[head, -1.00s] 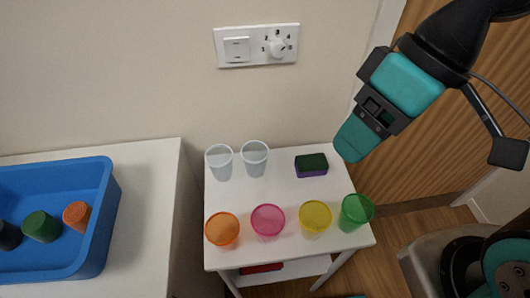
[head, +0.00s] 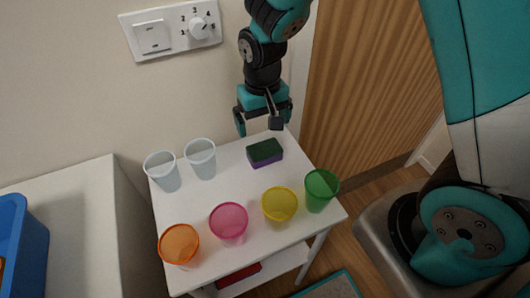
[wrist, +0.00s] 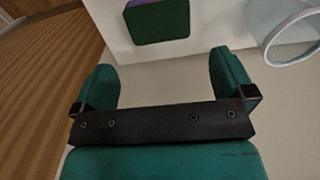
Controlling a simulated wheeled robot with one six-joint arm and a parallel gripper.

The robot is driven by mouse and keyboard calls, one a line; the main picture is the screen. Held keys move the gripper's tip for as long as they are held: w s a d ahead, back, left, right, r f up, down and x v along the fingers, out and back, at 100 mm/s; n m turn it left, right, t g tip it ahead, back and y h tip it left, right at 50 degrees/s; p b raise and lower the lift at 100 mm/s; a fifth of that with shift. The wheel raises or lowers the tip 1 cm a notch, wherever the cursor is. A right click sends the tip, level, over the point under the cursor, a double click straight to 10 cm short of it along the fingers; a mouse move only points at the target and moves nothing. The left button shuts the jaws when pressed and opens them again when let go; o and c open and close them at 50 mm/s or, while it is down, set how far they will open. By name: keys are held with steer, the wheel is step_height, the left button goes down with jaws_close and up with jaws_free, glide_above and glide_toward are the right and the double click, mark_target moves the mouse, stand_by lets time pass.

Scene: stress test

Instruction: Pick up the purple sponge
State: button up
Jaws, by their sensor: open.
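The purple sponge (head: 266,160) has a dark green top and a purple lower side. It lies at the back right of the small white table (head: 218,186). In the wrist view, the sponge (wrist: 158,20) shows at the top, beyond the fingertips, with its green face largest and a thin purple edge. My gripper (head: 264,118) is above the table's back edge, just behind the sponge in the head view. In the wrist view, my gripper (wrist: 166,78) has its two teal fingers spread apart with nothing between them. It is not touching the sponge.
Two clear cups (head: 163,171) (head: 201,158) stand left of the sponge. Orange (head: 179,245), pink (head: 229,223), yellow (head: 279,205) and green (head: 320,190) cups line the front. A clear cup (wrist: 288,35) is close at right in the wrist view. A wall switch (head: 170,32) is behind.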

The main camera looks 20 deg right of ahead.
mark_target(265, 149)
steer(key=f, duration=1)
steer(key=shift+s+d+f, duration=0.1)
steer(key=shift+s+f, duration=0.05)
steer(key=shift+s, duration=0.05)
steer(key=c, duration=0.6)
